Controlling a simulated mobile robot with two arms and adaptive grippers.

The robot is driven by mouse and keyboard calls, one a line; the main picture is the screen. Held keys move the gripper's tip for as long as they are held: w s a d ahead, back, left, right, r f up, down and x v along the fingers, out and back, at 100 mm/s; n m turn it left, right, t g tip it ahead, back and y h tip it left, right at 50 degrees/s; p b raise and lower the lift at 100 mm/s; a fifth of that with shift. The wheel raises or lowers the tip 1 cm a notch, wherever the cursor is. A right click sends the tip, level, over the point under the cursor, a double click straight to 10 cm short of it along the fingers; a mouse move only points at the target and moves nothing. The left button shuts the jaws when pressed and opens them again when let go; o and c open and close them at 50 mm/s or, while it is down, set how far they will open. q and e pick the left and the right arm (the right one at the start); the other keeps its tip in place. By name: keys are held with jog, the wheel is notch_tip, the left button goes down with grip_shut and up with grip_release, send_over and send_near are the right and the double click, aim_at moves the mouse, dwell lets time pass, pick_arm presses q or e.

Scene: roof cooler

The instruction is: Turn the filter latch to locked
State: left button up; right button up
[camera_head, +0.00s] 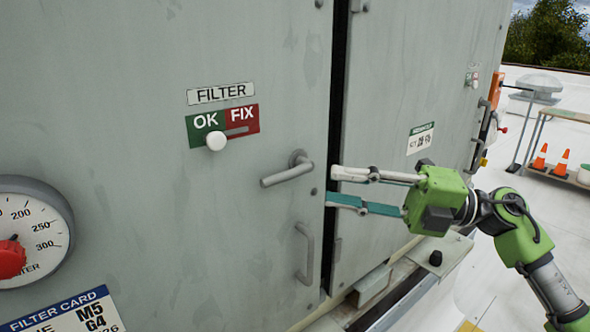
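The filter latch (287,175) is a grey lever handle on the grey cabinet door (160,230). Its pivot is at the right end and the lever points left, tilted slightly down. My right gripper (330,187) is just right of the latch, in front of the door gap, with its two fingers apart, one pale and one teal. Nothing shows between the fingers, and I see no contact with the latch. My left gripper is not in view.
Above the latch are a FILTER label (220,93) and an OK/FIX slider with its white knob (216,141) at OK. A D-shaped pull handle (305,253) is below. A round gauge (35,228) is at left. Orange cones (562,160) stand far right.

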aim_at(289, 178)
jog(key=a, duration=0.2)
jog(key=w+a+r+p, duration=0.1)
jog(key=a, duration=0.2)
jog(key=a+p, duration=0.1)
jog(key=a, duration=0.1)
jog(key=shift+w+a+r, duration=0.1)
jog(key=shift+w+a, duration=0.1)
jog(key=shift+a, duration=0.05)
jog(key=shift+w+a, duration=0.15)
jog(key=shift+a, duration=0.3)
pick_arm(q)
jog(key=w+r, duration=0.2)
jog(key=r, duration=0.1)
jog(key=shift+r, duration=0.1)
pick_arm(e)
grip_shut()
